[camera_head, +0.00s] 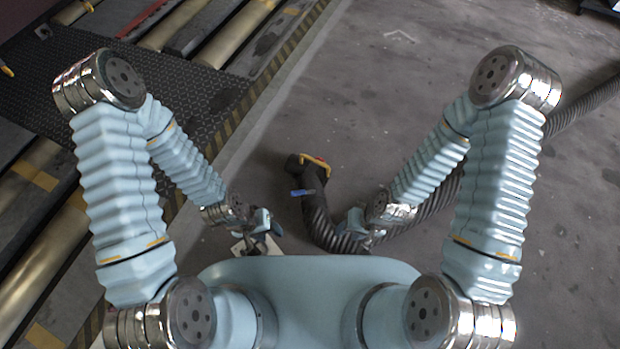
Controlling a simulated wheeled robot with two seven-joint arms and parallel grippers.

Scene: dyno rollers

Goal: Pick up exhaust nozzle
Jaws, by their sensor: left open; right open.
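The exhaust nozzle (309,178) lies on the floor in front of me, between my two grippers. It is a dark end piece with a yellow-orange handle (317,161) and a small blue part (302,192). It joins a black ribbed hose (318,222) that curves toward me and then away to the right. My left gripper (262,246) is open, to the left of the nozzle and nearer to my body. My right gripper (350,232) is open, to the right of the nozzle and over or beside the hose's bend; I cannot tell whether it touches. Its fingertips are hard to make out.
The hose runs behind my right arm to the upper right (585,100). Dyno rollers (235,35) and a black textured plate (190,95) with a yellow-striped edge lie at the left. The grey floor (400,90) beyond the nozzle is clear.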

